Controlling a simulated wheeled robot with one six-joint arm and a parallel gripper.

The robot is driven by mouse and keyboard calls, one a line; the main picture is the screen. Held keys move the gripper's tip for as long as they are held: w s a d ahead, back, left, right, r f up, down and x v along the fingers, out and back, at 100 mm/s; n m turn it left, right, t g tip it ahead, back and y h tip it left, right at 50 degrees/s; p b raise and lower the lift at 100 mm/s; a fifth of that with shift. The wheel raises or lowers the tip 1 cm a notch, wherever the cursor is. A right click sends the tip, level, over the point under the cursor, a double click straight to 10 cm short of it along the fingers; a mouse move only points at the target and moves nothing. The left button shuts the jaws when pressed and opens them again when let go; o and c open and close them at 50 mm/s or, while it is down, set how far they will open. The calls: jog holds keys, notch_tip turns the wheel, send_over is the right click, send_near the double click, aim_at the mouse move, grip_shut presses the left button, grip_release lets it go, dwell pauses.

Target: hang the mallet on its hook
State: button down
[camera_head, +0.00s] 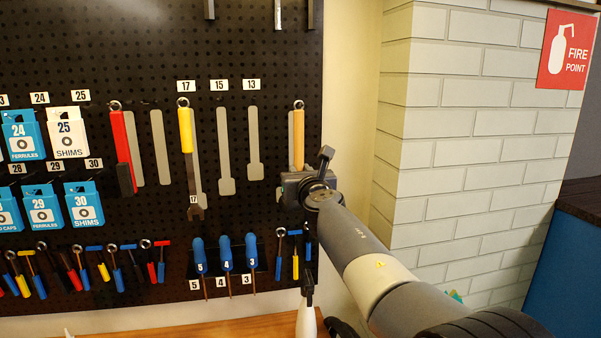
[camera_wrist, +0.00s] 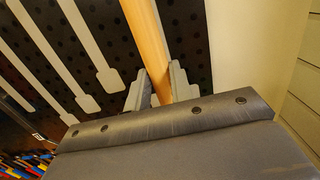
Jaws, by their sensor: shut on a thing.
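The mallet's light wooden handle (camera_head: 299,142) stands upright against the pegboard at its right edge, with a metal ring (camera_head: 299,104) at its top. The ring is at the hook's place; I cannot tell whether it is around the hook. A strip of grey outline shows just left of the handle. My gripper (camera_head: 300,184) is at the handle's lower end, hiding what is below. In the wrist view the handle (camera_wrist: 148,38) runs down between the two fingers of my gripper (camera_wrist: 160,90), which are shut on it. The mallet's head is not visible.
The pegboard (camera_head: 222,225) holds a yellow-handled wrench (camera_head: 186,135), a red-handled tool (camera_head: 122,145) and blue screwdrivers (camera_head: 225,252) to the left. Grey outlines under labels 15 and 13 are bare. A white brick wall (camera_head: 465,120) stands close on the right. A wooden bench (camera_head: 240,328) lies below.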

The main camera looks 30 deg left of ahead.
jog(key=shift+r, duration=0.1)
jog(key=c, duration=1.4)
grip_release()
jog(key=shift+o, duration=1.2)
jog(key=shift+s+d, duration=0.1)
jog(key=shift+s, duration=0.05)
jog(key=b+v, duration=0.4)
jog(key=v, duration=0.4)
jog(key=shift+s+d+b, duration=0.25)
jog(key=shift+s+b, duration=0.05)
jog(key=shift+b, duration=0.05)
jog(key=shift+w, duration=0.1)
jog(key=shift+p+x, duration=1.25)
jog(key=shift+x, duration=1.3)
